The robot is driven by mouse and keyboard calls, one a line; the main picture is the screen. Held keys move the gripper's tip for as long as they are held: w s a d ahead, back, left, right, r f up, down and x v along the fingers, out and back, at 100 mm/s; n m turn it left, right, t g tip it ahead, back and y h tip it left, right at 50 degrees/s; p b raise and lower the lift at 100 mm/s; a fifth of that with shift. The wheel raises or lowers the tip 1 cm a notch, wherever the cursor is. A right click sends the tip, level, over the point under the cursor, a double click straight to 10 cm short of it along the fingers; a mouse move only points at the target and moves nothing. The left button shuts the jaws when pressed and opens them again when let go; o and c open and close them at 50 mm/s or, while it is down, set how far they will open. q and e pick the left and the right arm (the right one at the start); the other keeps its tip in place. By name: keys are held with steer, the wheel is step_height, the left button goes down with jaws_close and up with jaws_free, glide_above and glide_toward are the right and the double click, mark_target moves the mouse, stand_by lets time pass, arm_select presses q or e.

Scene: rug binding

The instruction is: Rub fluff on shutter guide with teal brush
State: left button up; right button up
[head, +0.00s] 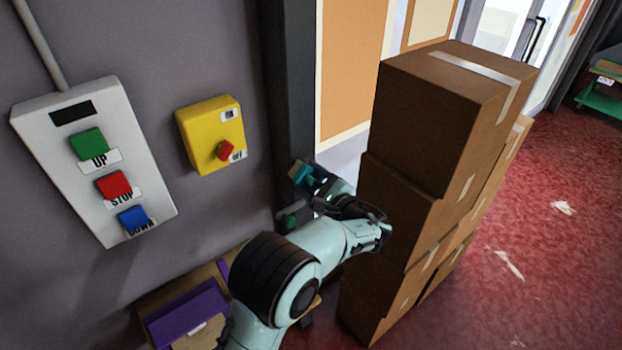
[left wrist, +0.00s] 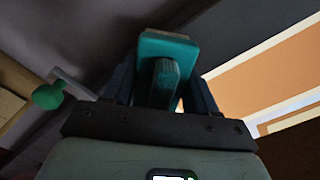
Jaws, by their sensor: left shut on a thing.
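My left gripper (head: 322,188) reaches in beside the wall, between the dark shutter guide and the box stack. It is shut on the teal brush (head: 303,173). In the left wrist view the teal brush (left wrist: 168,48) has its handle between the two fingers, its block beyond the fingertips. The shutter guide (head: 289,80) is a dark upright channel at the wall's edge. The brush is close to the guide's lower part; I cannot tell whether they touch. No fluff can be made out. My right gripper is not in view.
A stack of cardboard boxes (head: 440,100) stands just right of my left arm. A control box with UP, STOP and DOWN buttons (head: 70,165) and a yellow switch box (head: 200,135) are on the wall. A green knob (left wrist: 47,97) is near the gripper. Red floor (head: 560,250) lies open at right.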

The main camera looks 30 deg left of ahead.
arm_select(q)
steer(key=shift+x, duration=0.85)
